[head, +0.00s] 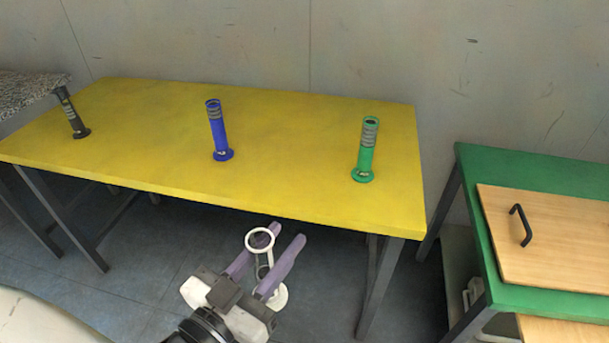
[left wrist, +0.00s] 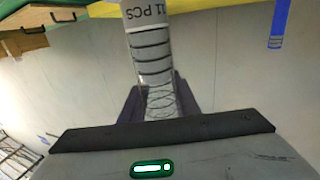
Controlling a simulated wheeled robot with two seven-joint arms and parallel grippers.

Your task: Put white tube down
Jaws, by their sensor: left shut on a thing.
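The white tube (head: 259,241) is off the table, in front of its near edge, with its open rim and its round base showing in the head view. My left gripper (head: 287,234) is shut on it, with the purple fingers on either side. In the left wrist view the white tube (left wrist: 148,45) stands between the dark fingers (left wrist: 158,97), with black rings and the print "11 PCS" on it. My right gripper is not in view.
A yellow table (head: 300,120) bears a black tube (head: 70,112), a blue tube (head: 217,130) and a green tube (head: 366,148), spaced well apart. Its front strip is clear. A green table (head: 470,190) with a wooden handled board (head: 560,235) stands at the right.

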